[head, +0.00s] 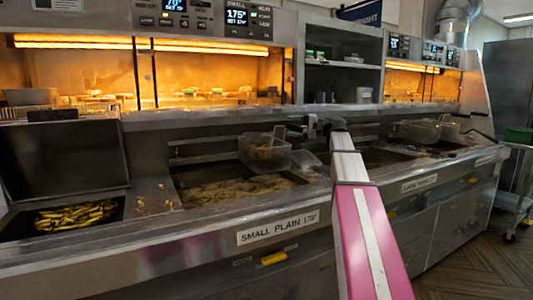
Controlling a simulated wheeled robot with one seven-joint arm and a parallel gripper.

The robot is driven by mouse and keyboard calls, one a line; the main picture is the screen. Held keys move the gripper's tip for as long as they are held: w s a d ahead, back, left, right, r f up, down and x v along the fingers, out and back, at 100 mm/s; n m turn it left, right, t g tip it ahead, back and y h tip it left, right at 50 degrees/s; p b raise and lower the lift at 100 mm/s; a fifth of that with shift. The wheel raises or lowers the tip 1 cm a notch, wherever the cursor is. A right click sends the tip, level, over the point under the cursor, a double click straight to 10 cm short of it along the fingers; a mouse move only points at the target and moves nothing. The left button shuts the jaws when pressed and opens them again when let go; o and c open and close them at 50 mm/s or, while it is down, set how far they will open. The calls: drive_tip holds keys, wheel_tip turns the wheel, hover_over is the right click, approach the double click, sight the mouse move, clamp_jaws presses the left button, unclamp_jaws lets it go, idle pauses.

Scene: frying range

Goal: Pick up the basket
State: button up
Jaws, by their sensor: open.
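A see-through frying basket (265,154) with brownish food in it hangs over the open fryer vat (178,183) in the middle of the range. My arm reaches up from the bottom right, and my gripper (313,128) is at its far end, just right of the basket. The gripper is small and dark here, and its fingers are open. I cannot tell whether they are around any part of the basket or its handle. A second basket (420,130) stands farther right over another vat.
A bin of fries (75,215) with a raised dark lid (65,158) is at left. Lit warming shelves (210,75) run behind the vats. A steel cart (515,170) stands at far right. The floor (475,255) at lower right is clear.

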clamp_jaws()
drive_tip(key=shift+r, duration=0.15)
